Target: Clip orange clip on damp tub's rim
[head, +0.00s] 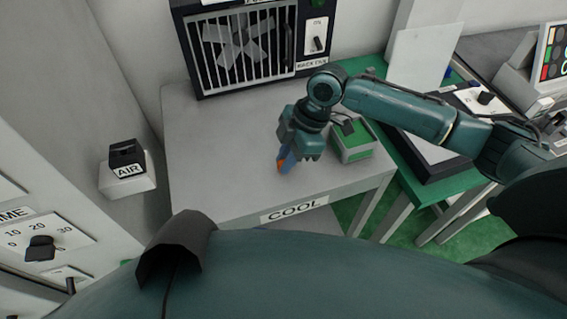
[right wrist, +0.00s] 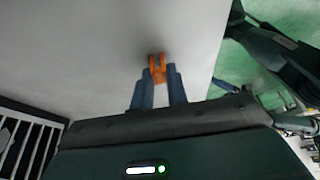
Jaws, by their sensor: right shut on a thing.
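My right gripper (head: 286,160) points down over the grey table marked COOL. Its blue fingers are shut on the small orange clip (head: 280,165), mostly hidden by them in the head view. In the right wrist view the orange clip (right wrist: 157,67) sticks out beyond the fingertips (right wrist: 158,78), above the pale table top. A small pale box with a green top or inside (head: 352,140), perhaps the damp tub, stands right of the gripper near the table's right edge, apart from the clip. No label on it can be read. My left gripper is not in view.
The grey table (head: 220,170) is clear left of the gripper. A barred dark cabinet (head: 245,50) stands at its back. A green table (head: 405,165) with a dark tray adjoins on the right. An AIR switch box (head: 127,160) is at left.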

